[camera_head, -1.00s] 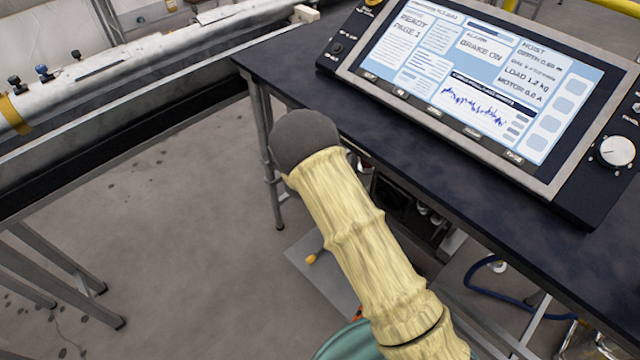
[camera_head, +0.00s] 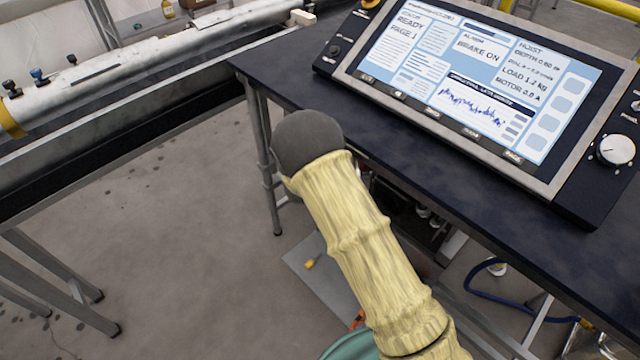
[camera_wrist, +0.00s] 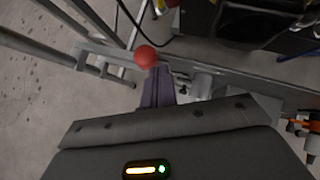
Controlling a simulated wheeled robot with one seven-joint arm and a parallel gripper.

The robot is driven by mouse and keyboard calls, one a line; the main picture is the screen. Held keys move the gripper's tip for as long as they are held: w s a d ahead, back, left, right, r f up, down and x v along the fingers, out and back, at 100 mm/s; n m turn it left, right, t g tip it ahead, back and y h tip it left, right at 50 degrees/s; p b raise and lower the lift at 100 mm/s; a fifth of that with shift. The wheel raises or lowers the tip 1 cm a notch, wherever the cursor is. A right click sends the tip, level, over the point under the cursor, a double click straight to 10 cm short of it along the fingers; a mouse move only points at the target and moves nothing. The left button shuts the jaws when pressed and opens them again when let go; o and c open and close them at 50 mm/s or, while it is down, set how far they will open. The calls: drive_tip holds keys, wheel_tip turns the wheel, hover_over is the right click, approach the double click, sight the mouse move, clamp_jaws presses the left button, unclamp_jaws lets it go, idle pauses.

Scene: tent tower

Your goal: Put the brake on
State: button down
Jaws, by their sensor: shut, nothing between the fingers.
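A red ball knob (camera_wrist: 146,56) shows in the wrist view, just beyond the tip of my gripper (camera_wrist: 158,75). The fingers look like a narrow purple-grey pair, closed together with nothing held. Whether they touch the knob I cannot tell. The stem below the knob is mostly hidden. The head view does not show the knob or the fingers; my arm in its pale yellow sleeve fills the middle. The control screen (camera_head: 465,75) on the dark table reads "READY" and "BRAKE ON".
The dark table (camera_head: 420,150) stands on metal legs to the right. A long pale tube (camera_head: 110,75) lies on a frame at the left. A blue hose (camera_head: 500,300) loops under the table. A grey metal bar (camera_wrist: 235,80) crosses the wrist view. Floor at the left is open.

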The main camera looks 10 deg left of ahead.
drive_tip(key=s+a+f+v, duration=0.1)
drive_tip(key=v, duration=1.1)
drive_tip(key=shift+s+p, duration=0.2)
drive_tip(key=shift+p, duration=0.1)
drive_tip(key=shift+f, duration=0.1)
